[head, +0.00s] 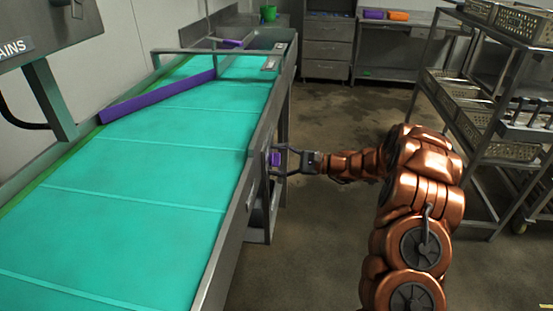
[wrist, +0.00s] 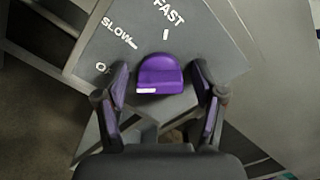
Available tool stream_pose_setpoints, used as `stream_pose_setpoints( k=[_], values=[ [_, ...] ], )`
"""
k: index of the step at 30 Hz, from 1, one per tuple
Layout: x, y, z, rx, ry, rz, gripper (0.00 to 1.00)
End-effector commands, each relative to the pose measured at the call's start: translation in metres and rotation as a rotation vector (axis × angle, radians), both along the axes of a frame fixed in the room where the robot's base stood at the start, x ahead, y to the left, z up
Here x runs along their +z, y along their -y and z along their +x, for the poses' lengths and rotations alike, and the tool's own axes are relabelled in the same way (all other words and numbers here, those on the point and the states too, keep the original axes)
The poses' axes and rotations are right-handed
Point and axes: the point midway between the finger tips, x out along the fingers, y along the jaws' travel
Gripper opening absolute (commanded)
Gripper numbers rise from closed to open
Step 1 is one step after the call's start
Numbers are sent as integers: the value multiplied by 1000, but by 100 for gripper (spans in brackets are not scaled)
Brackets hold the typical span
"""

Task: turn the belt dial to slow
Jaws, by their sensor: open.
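The belt dial (wrist: 160,72) is a purple knob with a flat white strip on its lower left edge. It sits on a grey panel (wrist: 210,35) marked SLOW, FAST and a partly hidden label starting with O. I cannot tell which label the knob points to. My gripper (wrist: 161,85) is open, with one finger on each side of the knob and gaps visible. In the head view the purple dial (head: 275,158) is on the conveyor's side, and my gripper (head: 284,161) reaches it from the right.
The teal conveyor belt (head: 150,175) has a metal side rail and a purple diverter bar (head: 160,97) across it. A rack with metal baskets (head: 490,115) stands at the right. A bench with purple and orange trays (head: 398,16) is at the back. Open floor lies between.

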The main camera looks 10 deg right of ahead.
Motion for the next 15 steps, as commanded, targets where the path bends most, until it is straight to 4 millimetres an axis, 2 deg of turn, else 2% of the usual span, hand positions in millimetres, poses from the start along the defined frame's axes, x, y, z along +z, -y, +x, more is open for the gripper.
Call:
stream_pose_setpoints(
  k=[8, 15],
  values=[
    [0, -1, 1, -2, -1, 1, 69],
    [0, 0, 0, -2, -1, 1, 46]
  ],
)
